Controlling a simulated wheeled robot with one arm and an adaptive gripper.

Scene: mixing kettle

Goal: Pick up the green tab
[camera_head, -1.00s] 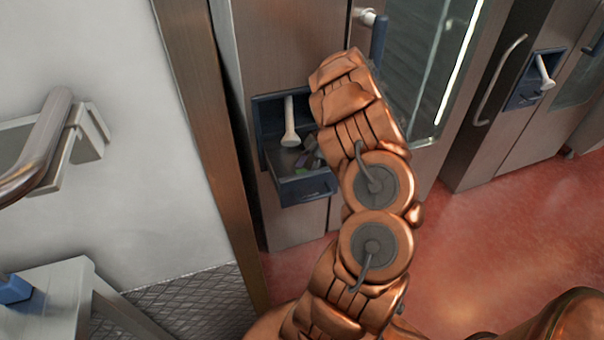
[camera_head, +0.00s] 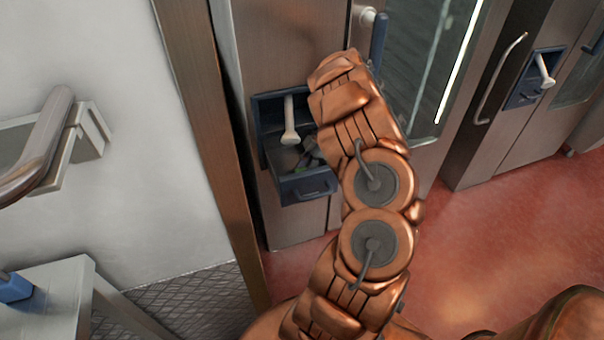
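The open dark blue drawer (camera_head: 305,187) in the steel cabinet holds a few small pieces, seen at the left edge of my arm. A small greenish piece (camera_head: 303,163) shows among them; I take it for the green tab, but it is too small to be sure. My copper arm reaches up to the drawer and covers its right side. A dark grey part at the arm's end, likely my gripper (camera_head: 312,152), shows just over the pieces. Its fingers are mostly hidden, so I cannot see whether they hold anything.
A white dispenser lever (camera_head: 289,122) hangs above the drawer. A glass door with a blue handle (camera_head: 379,36) is to the right. A second cabinet with a lever (camera_head: 544,72) stands farther right. A white wall with a metal rail (camera_head: 38,150) is at left. Red floor is open at right.

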